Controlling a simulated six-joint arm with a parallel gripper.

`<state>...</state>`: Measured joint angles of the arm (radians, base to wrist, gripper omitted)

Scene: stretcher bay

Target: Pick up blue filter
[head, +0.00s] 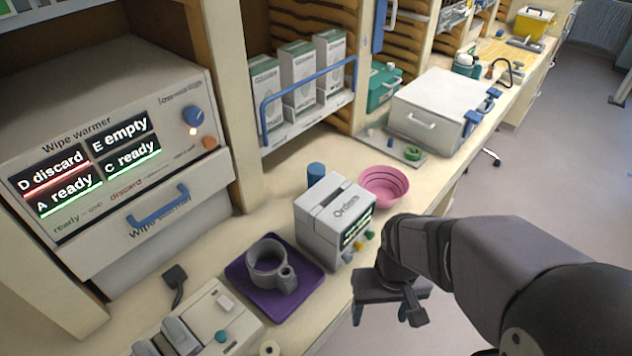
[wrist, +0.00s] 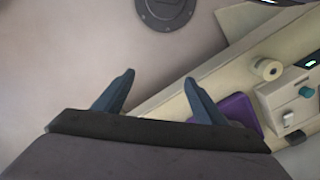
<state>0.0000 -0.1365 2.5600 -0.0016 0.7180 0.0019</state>
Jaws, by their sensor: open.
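A small blue cylinder (head: 316,173), which looks like the blue filter, stands upright on the counter in the head view. It is behind the white Orders box (head: 322,226), and its lower part is partly hidden by that box. My gripper (head: 385,314) is off the counter's front edge, to the right of and nearer than the Orders box. In the wrist view my gripper (wrist: 158,78) has its two dark fingers spread apart with nothing between them. The blue cylinder does not show in the wrist view.
A pink bowl (head: 385,188) sits right of the cylinder. A purple tray (head: 268,298) with a grey ring-shaped part (head: 268,272) lies left of the Orders box. The wipe warmer (head: 110,150) stands at left; cartons (head: 299,75) fill a shelf behind. Floor (head: 560,180) is clear at right.

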